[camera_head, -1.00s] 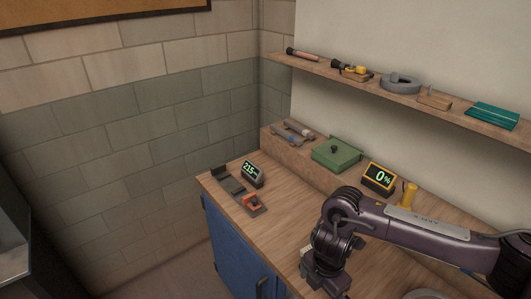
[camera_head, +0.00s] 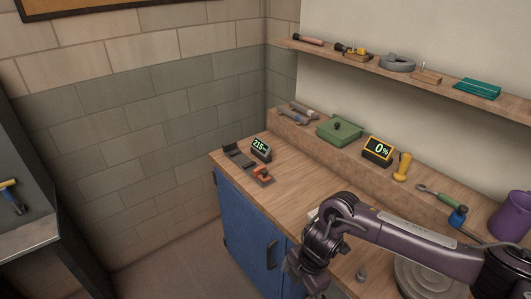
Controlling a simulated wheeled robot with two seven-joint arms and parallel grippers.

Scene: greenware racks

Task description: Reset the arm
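One of my arms reaches in from the right edge over the wooden workbench (camera_head: 290,186). This is my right arm, and its gripper (camera_head: 303,282) hangs down at the bench's front edge, above the blue cabinet (camera_head: 239,222). The fingers are dark and small, so I cannot tell whether they are open or shut. No held object can be made out. My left arm and gripper are not in view.
A wall shelf (camera_head: 440,84) runs above. Open floor lies left.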

